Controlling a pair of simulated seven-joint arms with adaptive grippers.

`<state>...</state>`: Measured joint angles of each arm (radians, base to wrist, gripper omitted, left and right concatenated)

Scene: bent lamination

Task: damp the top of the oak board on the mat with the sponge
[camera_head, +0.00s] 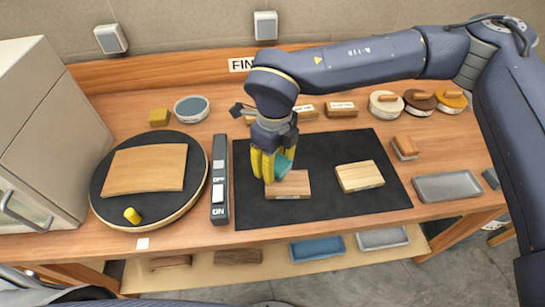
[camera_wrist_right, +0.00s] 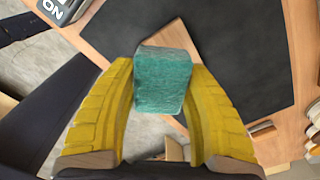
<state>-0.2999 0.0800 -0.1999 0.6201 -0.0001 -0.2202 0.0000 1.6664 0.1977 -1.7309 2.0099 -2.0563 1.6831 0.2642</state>
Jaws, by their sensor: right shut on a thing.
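My right gripper (camera_head: 270,165) has yellow fingers shut on a teal sponge (camera_head: 284,166). The sponge also shows between the fingers in the right wrist view (camera_wrist_right: 163,85). In the head view it is at the upper left of a reddish-brown board (camera_head: 290,187) on the black mat (camera_head: 320,150). Whether the sponge touches that board I cannot tell. A paler, yellowish board (camera_head: 360,176) lies on the mat to the right, clear of the gripper. Which of the two is oak is not certain from the pictures. My left gripper is not in view.
Left of the mat are an ON/OFF switch bar (camera_head: 219,205) and a round black turntable (camera_head: 112,208) bearing a curved board (camera_head: 145,170). A bowl (camera_head: 192,109) and yellow block (camera_head: 159,117) stand behind. A grey tray (camera_head: 447,186) is at the right. The mat's front is clear.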

